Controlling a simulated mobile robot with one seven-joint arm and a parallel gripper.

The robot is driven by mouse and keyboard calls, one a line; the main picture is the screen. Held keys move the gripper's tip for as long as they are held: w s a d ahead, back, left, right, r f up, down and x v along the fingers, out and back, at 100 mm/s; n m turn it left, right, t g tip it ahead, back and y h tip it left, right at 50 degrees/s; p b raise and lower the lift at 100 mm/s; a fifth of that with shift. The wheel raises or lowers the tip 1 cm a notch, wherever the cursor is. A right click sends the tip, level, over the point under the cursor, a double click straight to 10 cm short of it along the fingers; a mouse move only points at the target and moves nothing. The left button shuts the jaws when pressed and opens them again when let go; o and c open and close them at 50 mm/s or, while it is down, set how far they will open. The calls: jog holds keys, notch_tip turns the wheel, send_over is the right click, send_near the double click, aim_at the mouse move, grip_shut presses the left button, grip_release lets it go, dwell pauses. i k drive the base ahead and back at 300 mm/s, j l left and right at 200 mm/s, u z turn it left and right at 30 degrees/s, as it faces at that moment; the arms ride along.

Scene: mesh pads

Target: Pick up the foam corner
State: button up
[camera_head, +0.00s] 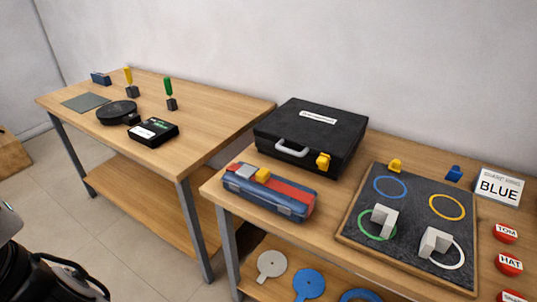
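Two pale grey corner-shaped blocks that look like foam corners stand on a dark board (408,211) with a wooden rim. The left block (385,220) stands at the green ring and covers part of it. The right block (435,242) stands at the white ring and covers part of it. The frame does not show which one the task means. My gripper's fingers are not in view. Dark parts at the lower left edge appear to be mine, far from both blocks.
The board also has blue and yellow rings. Beside it are a black case (330,124), a blue toolbox (262,204), a sign reading BLUE (497,186) and red labelled discs (506,233). A second table (215,117) holds a black box (154,132) and small items. Floor shows at lower left.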

aim_at(385, 216)
jog(key=z, duration=0.95)
